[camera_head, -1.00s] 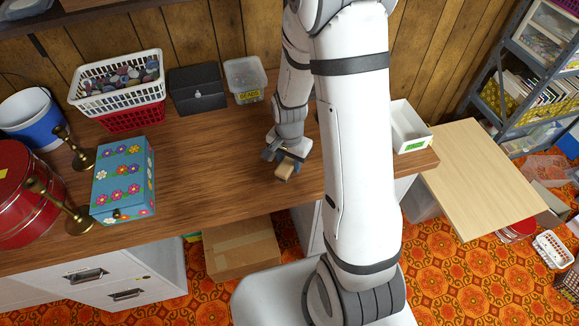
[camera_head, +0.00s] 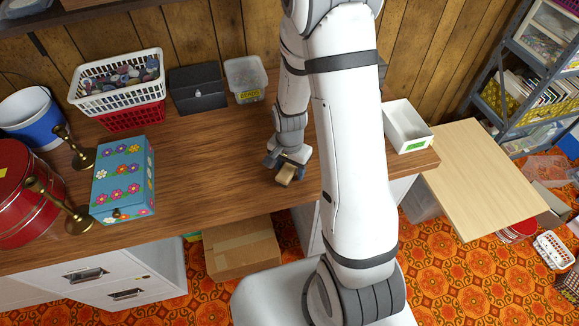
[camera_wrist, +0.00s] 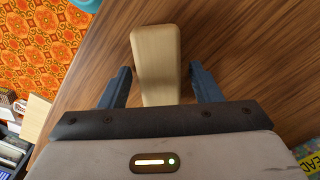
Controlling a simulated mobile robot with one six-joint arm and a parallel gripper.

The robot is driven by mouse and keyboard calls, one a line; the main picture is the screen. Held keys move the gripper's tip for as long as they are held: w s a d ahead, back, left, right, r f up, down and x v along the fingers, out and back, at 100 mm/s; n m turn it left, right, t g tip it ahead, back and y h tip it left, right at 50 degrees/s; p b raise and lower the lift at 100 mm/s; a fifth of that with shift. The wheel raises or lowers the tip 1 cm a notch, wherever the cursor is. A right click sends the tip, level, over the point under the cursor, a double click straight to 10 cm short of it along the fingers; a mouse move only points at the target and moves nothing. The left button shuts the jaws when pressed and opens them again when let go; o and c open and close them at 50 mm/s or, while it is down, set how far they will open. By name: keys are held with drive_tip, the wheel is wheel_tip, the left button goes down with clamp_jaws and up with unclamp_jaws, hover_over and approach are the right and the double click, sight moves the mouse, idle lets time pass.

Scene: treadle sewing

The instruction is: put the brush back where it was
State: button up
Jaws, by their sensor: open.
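The brush, a pale wooden block with rounded ends, shows at my gripper in the head view (camera_head: 285,175) and between the fingers in the wrist view (camera_wrist: 156,58). It appears to rest on the brown wooden worktop (camera_head: 215,185); its bristles are not visible. My gripper (camera_head: 286,161) is low over the worktop. In the wrist view my gripper (camera_wrist: 161,85) is open, with one dark blue finger on each side of the brush and a gap visible on both sides.
A flowered blue box (camera_head: 123,180) and brass candlesticks (camera_head: 62,208) stand left. A white basket (camera_head: 118,84), black box (camera_head: 197,90) and bead tub (camera_head: 246,79) line the back. An open white bin (camera_head: 407,126) stands right. Worktop left of my gripper is clear.

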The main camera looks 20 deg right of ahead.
sight(289, 166)
drive_tip(key=shift+r, duration=0.1)
wheel_tip(289, 166, up, 12)
drive_tip(key=s+r+n+t, duration=0.2)
drive_tip(key=s+r+n, duration=0.7)
drive_tip(key=s+r, duration=0.5)
drive_tip(key=shift+r+t, duration=0.2)
drive_tip(key=shift+t, duration=0.2)
